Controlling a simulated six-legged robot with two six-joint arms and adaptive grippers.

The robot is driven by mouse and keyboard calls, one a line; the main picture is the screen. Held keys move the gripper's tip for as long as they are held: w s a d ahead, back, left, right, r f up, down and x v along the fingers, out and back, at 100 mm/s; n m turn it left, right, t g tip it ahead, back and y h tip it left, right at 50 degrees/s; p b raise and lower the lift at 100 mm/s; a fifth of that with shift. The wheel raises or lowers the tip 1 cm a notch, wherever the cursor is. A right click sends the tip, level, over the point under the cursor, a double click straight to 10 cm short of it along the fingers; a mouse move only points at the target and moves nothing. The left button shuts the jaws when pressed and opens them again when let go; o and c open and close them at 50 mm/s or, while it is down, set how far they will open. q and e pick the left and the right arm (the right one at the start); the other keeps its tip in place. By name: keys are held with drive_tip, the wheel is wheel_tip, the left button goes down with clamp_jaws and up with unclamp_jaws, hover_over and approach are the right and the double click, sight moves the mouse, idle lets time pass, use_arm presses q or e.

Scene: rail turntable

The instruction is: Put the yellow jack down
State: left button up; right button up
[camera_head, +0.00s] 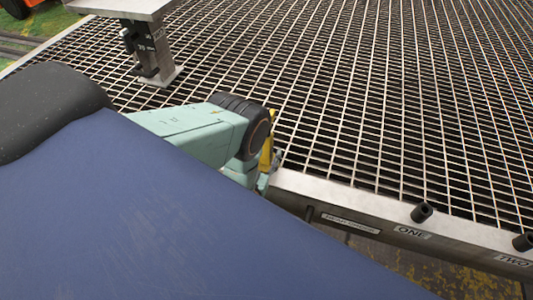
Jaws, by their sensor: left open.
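A narrow yellow piece (266,154), which looks like part of the yellow jack, stands upright just right of my left wrist, by the near corner of the grating. Most of it is hidden behind my pale green left arm and its dark joint. My left gripper (264,180) is low beside the yellow piece at the metal edge. It is open, but its fingers are mostly hidden, and I cannot tell whether they touch the yellow piece. My right gripper is not in view.
A wide metal grating (400,110) fills the back and right, mostly clear. Its near steel rim (350,207) carries labels ONE and TWO and black pegs (422,212). A steel stand (160,50) with a flat top rises at the upper left. Something orange (22,5) is beyond.

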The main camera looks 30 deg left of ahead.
use_arm(q)
drive_tip(key=shift+r, duration=0.1)
drive_tip(key=shift+s, duration=0.35)
drive_tip(key=s+d+g+p, duration=0.1)
drive_tip(key=s+g, duration=0.1)
drive_tip(key=s, duration=0.1)
drive_tip(key=s+d+f+g+h+p, duration=0.1)
drive_tip(key=s+g+p, duration=0.1)
drive_tip(key=s, duration=0.2)
drive_tip(key=s+d+f+g+p, duration=0.1)
drive_tip(key=s+d+g, duration=0.1)
drive_tip(key=s, duration=0.2)
drive_tip(key=shift+s+m+g+h, duration=0.2)
drive_tip(key=shift+m+g+h, duration=0.1)
drive_tip(key=s+d+r+g+h, duration=0.1)
drive_tip(key=s+r+g, duration=0.3)
drive_tip(key=s, duration=0.6)
drive_tip(key=s+d+r+m+g+h, duration=0.1)
drive_tip(key=s+d+r+g, duration=0.2)
drive_tip(key=s+r+g, duration=0.2)
drive_tip(key=s+g, duration=0.2)
drive_tip(key=s, duration=0.2)
drive_tip(key=shift+s+r+m, duration=0.2)
drive_tip(key=shift+s+m, duration=0.1)
drive_tip(key=shift+s, duration=0.05)
